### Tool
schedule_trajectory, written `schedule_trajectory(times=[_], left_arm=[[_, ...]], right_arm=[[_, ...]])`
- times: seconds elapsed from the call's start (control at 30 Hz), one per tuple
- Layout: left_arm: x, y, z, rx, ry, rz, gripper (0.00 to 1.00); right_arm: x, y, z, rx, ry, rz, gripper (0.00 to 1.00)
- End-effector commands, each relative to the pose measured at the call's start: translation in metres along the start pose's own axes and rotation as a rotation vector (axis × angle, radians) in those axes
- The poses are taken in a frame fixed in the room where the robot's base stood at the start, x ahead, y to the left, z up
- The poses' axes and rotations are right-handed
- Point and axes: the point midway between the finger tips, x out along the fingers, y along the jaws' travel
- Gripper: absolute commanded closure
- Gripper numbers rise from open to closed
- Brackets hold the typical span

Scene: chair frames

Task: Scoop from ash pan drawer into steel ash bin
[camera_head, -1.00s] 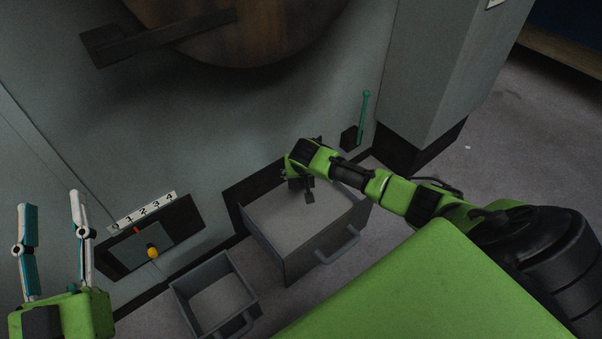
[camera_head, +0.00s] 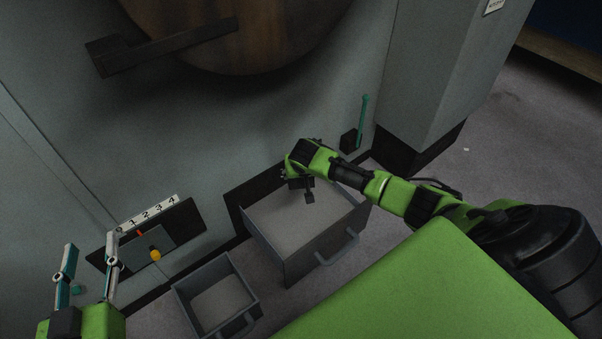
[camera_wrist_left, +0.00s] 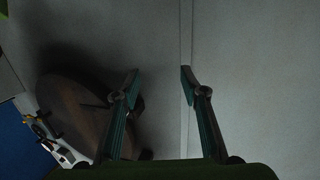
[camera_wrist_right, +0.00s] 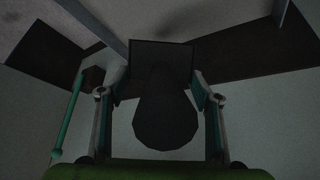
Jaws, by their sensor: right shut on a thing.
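The larger grey drawer (camera_head: 300,254), likely the ash pan drawer, is pulled out of a dark opening, with a pale grey surface inside. The smaller grey bin (camera_head: 243,281), likely the steel ash bin, stands at its left with a handle; its inside looks pale. My right gripper (camera_head: 297,180) is over the larger drawer, shut on a dark tool, likely the scoop (camera_wrist_right: 166,112). The tool fills the space between the fingers in the right wrist view; whether it carries ash is hidden. My left gripper (camera_head: 91,244) is open and empty at the left.
A numbered scale (camera_head: 152,212) with a yellow knob (camera_head: 155,255) is on the grey wall panel. A green lever (camera_head: 363,118) stands right of the larger drawer. A round wooden piece (camera_head: 240,35) juts out above. A grey pillar (camera_head: 440,80) is at the right.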

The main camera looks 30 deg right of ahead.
Motion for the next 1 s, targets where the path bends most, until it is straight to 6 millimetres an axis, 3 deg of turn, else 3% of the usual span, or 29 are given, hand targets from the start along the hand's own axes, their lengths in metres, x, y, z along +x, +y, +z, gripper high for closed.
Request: schedule_trajectory(times=[0.7,1.0], left_arm=[[-0.021,-0.009,0.067,0.002,-0.320,-0.019,0.60],[-0.023,-0.009,0.072,0.002,-0.341,-0.020,0.60]], right_arm=[[-0.011,0.000,-0.007,0.000,0.002,-0.001,0.68],[-0.011,0.000,-0.007,0.000,0.002,-0.001,0.68]])
